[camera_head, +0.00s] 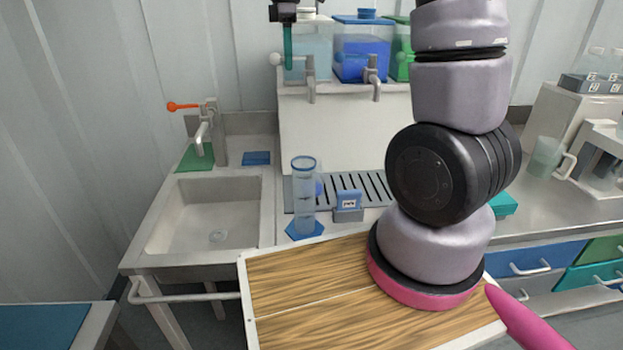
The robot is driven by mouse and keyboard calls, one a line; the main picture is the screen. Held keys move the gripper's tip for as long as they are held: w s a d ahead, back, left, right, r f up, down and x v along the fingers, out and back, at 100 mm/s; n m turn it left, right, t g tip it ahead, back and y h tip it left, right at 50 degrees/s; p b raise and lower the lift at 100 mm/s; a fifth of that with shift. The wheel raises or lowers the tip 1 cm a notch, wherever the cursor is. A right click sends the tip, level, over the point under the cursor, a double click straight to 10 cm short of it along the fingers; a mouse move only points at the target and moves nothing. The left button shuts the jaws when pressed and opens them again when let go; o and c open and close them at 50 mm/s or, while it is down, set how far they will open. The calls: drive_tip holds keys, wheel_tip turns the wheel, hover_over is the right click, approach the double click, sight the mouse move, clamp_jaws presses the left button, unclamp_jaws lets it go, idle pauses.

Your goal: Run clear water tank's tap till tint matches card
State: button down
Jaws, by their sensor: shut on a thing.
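The clear water tank (322,45) stands on the raised shelf at the back, with pale contents and its tap (311,78) in front. A white knob (276,58) ends the tap's lever on the left. My gripper (288,66), a dark body with a teal finger, comes down from the top edge and is shut on the lever beside the knob; the grip itself is partly hidden. A measuring cylinder (303,185) with blue rim and foot stands upright below; its contents look faintly bluish. A blue card (349,198) stands in a grey holder to its right. No water stream is visible.
A blue tank (358,50) and a green tank (402,68) stand right of the clear one. A drain grille (376,188) lies behind the card. A sink (205,220) with an orange-handled tap (203,135) is at left. My arm hides part of the counter.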

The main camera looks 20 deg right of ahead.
drive_tip(key=s+n, duration=0.1)
drive_tip(key=n, duration=0.1)
drive_tip(key=s+n, duration=0.1)
drive_tip(key=n, duration=0.2)
drive_tip(key=s+n, duration=0.1)
drive_tip(key=n, duration=0.2)
drive_tip(key=shift+s+d, duration=0.35)
idle(6.8)
